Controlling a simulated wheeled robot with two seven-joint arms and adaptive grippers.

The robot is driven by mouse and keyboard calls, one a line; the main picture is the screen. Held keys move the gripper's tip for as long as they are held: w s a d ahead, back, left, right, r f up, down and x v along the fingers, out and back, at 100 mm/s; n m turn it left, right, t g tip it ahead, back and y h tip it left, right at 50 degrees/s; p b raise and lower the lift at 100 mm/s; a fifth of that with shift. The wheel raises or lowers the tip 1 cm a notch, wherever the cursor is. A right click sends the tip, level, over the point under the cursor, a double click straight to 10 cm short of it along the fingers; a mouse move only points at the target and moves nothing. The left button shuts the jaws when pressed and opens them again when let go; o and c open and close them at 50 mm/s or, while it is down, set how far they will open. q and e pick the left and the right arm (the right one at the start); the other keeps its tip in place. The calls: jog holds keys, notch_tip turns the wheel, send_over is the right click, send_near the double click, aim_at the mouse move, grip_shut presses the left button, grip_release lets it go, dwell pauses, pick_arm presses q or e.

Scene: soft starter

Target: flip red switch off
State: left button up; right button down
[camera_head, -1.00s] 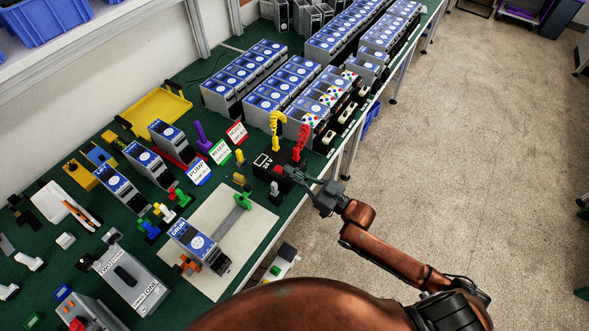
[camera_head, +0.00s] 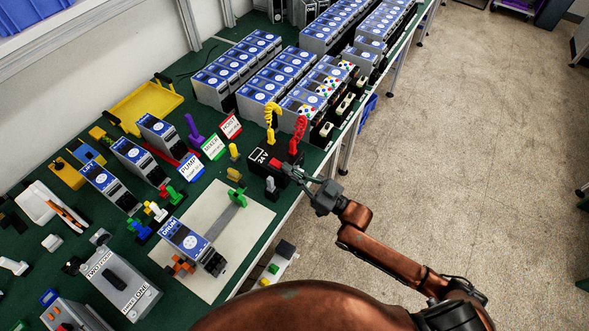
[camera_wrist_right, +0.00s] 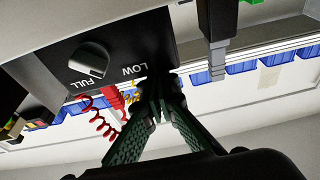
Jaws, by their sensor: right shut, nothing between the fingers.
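A black box marked 24V (camera_head: 262,156) stands near the table's right edge, with a small red part, likely the red switch (camera_head: 275,163), on its right side. My right gripper (camera_head: 287,169) is shut and empty, its fingertips close beside that red part; I cannot tell whether they touch. In the right wrist view my shut fingertips (camera_wrist_right: 160,92) are just below the black box face (camera_wrist_right: 115,50), which carries a grey knob (camera_wrist_right: 89,60) between FULL and LOW. The switch's position is not readable. My left gripper is not in view.
Red (camera_head: 298,135) and yellow (camera_head: 271,120) coiled leads stand behind the box. A grey-black upright piece (camera_head: 271,186) is close in front of it. A pale mat (camera_head: 250,222) holds a DRUM module (camera_head: 188,238). Right of the table edge is open floor.

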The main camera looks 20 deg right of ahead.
jog(key=shift+a+r, duration=0.1)
jog(key=shift+r, duration=0.2)
notch_tip(320, 180, up, 4)
jog(key=d+p, duration=0.1)
jog(key=p, duration=0.3)
jog(key=s+d+f+b, duration=0.1)
jog(key=s+d+f, duration=0.4)
jog(key=s, duration=0.2)
jog(key=shift+d+f, duration=0.25)
